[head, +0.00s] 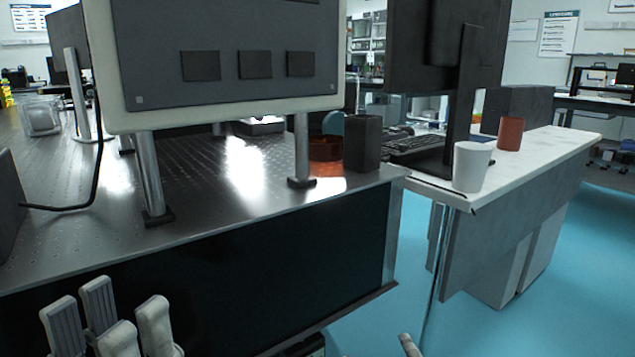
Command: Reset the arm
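My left gripper (106,302) is at the bottom left, in front of the dark front panel of the optical table (225,195). Its pale grey fingers point up and stand apart, with nothing seen between them. The rest of my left arm is out of the frame. Only a small pale tip, apparently of my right gripper (410,346), shows at the bottom edge, right of centre. Whether it is open or shut does not show.
A large panel on metal posts (150,175) stands on the optical table. An orange-brown dish (325,149) and a dark block (366,143) are near its right corner. A white bench (545,148) holds a monitor (430,50), a white cup (471,166) and a red cup (510,133). Blue floor (590,270) is clear at right.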

